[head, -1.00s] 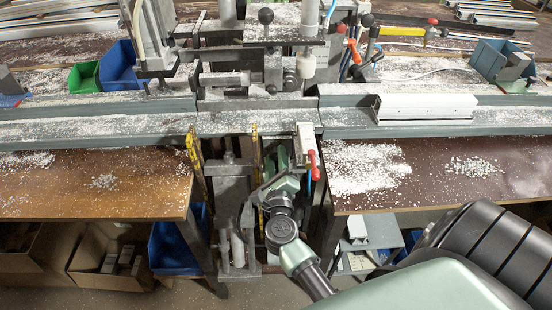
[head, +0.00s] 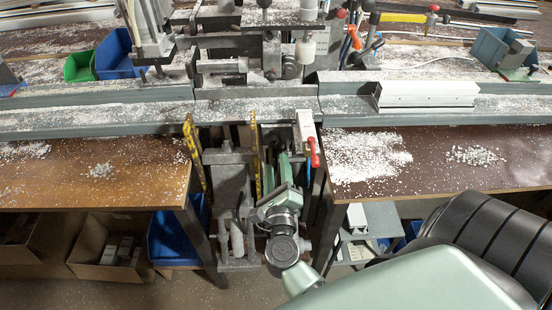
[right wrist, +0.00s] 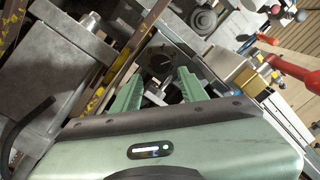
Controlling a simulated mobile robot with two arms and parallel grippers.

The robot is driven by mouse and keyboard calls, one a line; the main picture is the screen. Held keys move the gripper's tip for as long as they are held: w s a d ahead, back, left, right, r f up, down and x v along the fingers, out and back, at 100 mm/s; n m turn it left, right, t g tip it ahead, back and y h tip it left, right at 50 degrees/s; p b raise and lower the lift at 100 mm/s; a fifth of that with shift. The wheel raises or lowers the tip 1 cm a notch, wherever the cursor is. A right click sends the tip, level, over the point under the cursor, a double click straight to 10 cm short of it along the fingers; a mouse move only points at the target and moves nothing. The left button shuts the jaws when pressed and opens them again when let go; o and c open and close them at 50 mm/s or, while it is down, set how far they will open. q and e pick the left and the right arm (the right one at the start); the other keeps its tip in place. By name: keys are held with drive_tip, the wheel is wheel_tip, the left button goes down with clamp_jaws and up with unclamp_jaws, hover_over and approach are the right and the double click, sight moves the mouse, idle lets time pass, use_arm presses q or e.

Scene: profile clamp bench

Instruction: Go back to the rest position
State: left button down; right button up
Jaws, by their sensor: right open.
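My right gripper (head: 284,172) is in the middle of the head view, below the front edge of the clamp bench, in the gap between the two brown tables. In the right wrist view its two green fingers (right wrist: 163,84) are spread apart, with nothing seen held between them. Dark metal machine parts lie beyond the fingers. A white profile (head: 427,94) lies on the grey rail (head: 225,106) at the right, away from the gripper. My left gripper is in neither view.
Yellow-marked upright bars (head: 194,152) and a grey column stand close left of my right gripper. A red-handled clamp (head: 312,150) is close on its right. Brown tables (head: 90,180) flank the gap. Open boxes (head: 110,250) stand below left.

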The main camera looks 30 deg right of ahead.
drive_tip(key=shift+s+a, duration=0.1)
drive_tip(key=shift+s, duration=0.15)
idle(0.3)
